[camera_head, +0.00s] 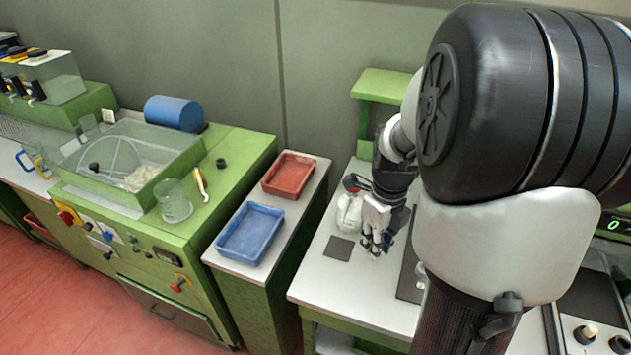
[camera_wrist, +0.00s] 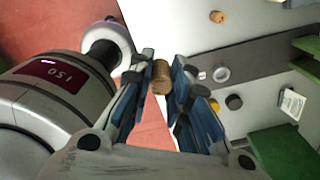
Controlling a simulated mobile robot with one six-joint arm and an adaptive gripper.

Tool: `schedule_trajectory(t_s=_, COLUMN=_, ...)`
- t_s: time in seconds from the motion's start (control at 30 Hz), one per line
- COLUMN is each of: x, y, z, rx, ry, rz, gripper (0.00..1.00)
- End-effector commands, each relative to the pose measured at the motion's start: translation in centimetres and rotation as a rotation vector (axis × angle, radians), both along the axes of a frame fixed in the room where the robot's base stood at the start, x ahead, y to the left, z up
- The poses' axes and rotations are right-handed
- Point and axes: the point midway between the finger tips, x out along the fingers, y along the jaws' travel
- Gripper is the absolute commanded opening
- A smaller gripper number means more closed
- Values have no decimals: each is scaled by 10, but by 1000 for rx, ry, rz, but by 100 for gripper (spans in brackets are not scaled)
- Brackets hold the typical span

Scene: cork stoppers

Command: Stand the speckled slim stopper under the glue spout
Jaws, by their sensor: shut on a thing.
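My gripper (camera_head: 375,250) is low over the white bench in the head view, beside a dark square pad (camera_head: 338,248). In the wrist view my gripper (camera_wrist: 160,78) is shut on a brown cork stopper (camera_wrist: 161,76), held between the blue finger pads. Its speckling is too small to make out. In the head view the stopper is too small to tell from the fingertips. A clear jar with a dark and red top (camera_head: 350,207) stands just behind my gripper. I cannot clearly make out the glue spout.
Another cork (camera_wrist: 217,16) stands on the white surface in the wrist view. A dark strip (camera_wrist: 260,58) and green blocks (camera_wrist: 282,152) lie to the right. In the head view, red (camera_head: 311,172) and blue (camera_head: 277,213) trays are left of the bench; a green stand (camera_head: 383,85) is behind.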

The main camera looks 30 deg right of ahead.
Motion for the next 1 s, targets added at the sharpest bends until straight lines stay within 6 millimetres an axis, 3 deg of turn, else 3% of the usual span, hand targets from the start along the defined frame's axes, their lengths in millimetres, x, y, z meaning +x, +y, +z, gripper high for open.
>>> schedule_trajectory(t_s=0.23, x=2, y=3, z=0, rx=1, ry=0, rz=40, gripper=11)
schedule_trajectory(t_s=0.37, x=12, y=13, z=-5, rx=1, ry=1, rz=213, gripper=11)
schedule_trajectory(t_s=0.67, x=49, y=62, z=-25, rx=2, ry=1, rz=1008, gripper=11)
schedule_trajectory(t_s=1.0, x=83, y=129, z=-49, rx=2, ry=1, rz=1968, gripper=11)
